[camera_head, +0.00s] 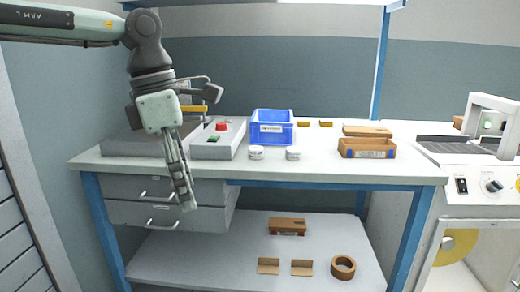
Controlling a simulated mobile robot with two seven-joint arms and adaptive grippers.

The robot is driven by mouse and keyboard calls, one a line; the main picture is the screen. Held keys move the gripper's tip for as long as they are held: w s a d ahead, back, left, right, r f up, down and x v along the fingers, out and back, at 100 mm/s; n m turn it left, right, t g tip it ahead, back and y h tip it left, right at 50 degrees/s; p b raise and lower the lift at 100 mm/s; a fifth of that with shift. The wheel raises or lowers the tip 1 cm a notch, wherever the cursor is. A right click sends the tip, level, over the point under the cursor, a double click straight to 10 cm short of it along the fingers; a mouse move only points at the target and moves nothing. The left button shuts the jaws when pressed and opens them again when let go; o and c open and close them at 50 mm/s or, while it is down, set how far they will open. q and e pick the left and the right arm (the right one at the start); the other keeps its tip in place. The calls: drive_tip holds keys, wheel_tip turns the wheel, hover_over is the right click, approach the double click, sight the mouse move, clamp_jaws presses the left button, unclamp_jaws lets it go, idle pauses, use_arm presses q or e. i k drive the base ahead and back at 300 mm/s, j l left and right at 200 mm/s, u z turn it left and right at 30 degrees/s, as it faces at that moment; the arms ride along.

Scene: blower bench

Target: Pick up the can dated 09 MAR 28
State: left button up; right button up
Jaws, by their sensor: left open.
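Two small white cans stand upright on the bench top, in front of the blue bin. The left can (256,153) is just below the bin's left part, and the right can (293,154) is a little to its right. Their printing is too small to read, so I cannot tell which one is dated 09 MAR 28. My left gripper (187,204) is open and empty. It points down in front of the bench's left part, left of both cans and apart from them. My right gripper is out of view.
A blue bin (272,116) stands behind the cans. A control box with a red button (222,126) is left of them, and an open brown box (367,153) is to the right. The bench top (320,174) is clear in front. Boxes and a tape roll (343,267) lie on the lower shelf.

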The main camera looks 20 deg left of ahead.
sight(256, 153)
drive_tip(key=i, duration=1.35)
